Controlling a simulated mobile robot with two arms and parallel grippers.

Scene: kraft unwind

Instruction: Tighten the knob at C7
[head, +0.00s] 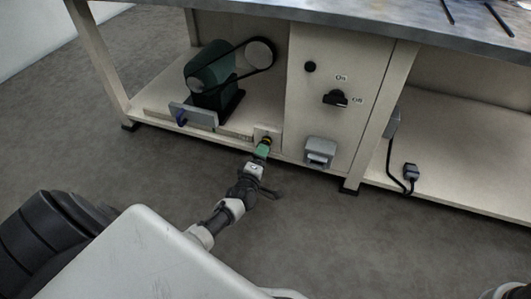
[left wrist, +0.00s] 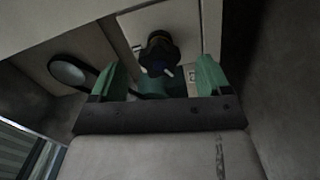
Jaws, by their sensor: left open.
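A dark knob (left wrist: 158,50) with a small white-tipped pin or pointer shows in the left wrist view, mounted on a pale plate. In the head view a small pale plate (head: 272,131) with a yellow and dark fitting sits low on the bench's front edge, partly hidden by my gripper. My left gripper (head: 262,151) has green fingers and reaches up to that fitting. In the left wrist view its fingers (left wrist: 163,77) are apart, with the knob beyond and between them; contact cannot be told. No C7 label is readable. My right gripper is not in view.
A green motor (head: 208,72) with a black belt stands on the lower shelf. A grey plate (head: 198,116) with a blue part is left of my gripper. A switch panel (head: 335,75), a grey box (head: 320,150) and a cabled plug (head: 411,172) are to the right. The floor is clear.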

